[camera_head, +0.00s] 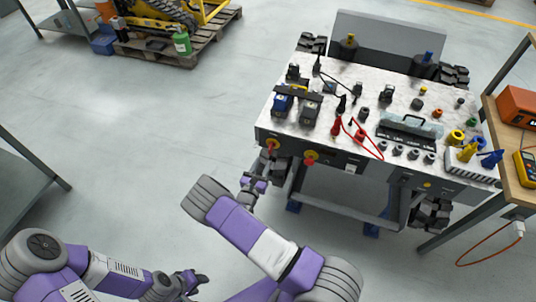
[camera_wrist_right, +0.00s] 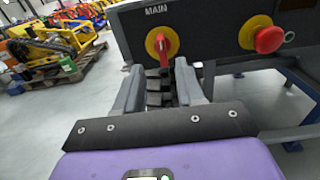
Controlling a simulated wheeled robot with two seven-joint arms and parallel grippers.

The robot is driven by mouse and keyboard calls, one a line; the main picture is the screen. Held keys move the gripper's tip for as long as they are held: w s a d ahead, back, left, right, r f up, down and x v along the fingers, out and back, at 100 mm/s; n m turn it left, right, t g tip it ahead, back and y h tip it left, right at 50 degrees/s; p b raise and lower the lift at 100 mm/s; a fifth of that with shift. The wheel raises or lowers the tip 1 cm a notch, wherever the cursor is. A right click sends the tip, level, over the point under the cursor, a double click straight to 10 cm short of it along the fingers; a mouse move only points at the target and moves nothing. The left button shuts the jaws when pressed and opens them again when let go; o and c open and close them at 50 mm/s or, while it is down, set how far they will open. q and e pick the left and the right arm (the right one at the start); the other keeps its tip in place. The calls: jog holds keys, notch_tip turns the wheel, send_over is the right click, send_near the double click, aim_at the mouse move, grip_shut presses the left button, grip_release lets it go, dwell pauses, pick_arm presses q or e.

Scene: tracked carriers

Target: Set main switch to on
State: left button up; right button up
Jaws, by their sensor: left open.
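The main switch (camera_wrist_right: 162,45) is a red handle on a round yellow plate under the label MAIN, on the dark front panel. Its handle points straight down in the right wrist view. In the head view the switch (camera_head: 271,144) is at the left end of the panel. My right gripper (camera_wrist_right: 158,66) is open, its fingertips left and right of the handle's lower end, with gaps visible; contact cannot be told. In the head view the right gripper (camera_head: 262,178) is just below the switch. My left gripper (camera_head: 198,281) is open and empty, low over the floor.
A red mushroom button on a yellow plate (camera_wrist_right: 268,39) sits right of the switch. The carrier's top (camera_head: 345,90) bears cables, connectors and blocks. A wooden bench (camera_head: 515,150) stands at the right. A loaded pallet (camera_head: 185,50) is at the back left. Floor left of the carrier is clear.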

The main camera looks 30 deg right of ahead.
aim_at(269, 151)
jog(key=b+x, duration=0.1)
jog(key=x, duration=0.5)
jog(key=shift+d, duration=0.25)
grip_shut()
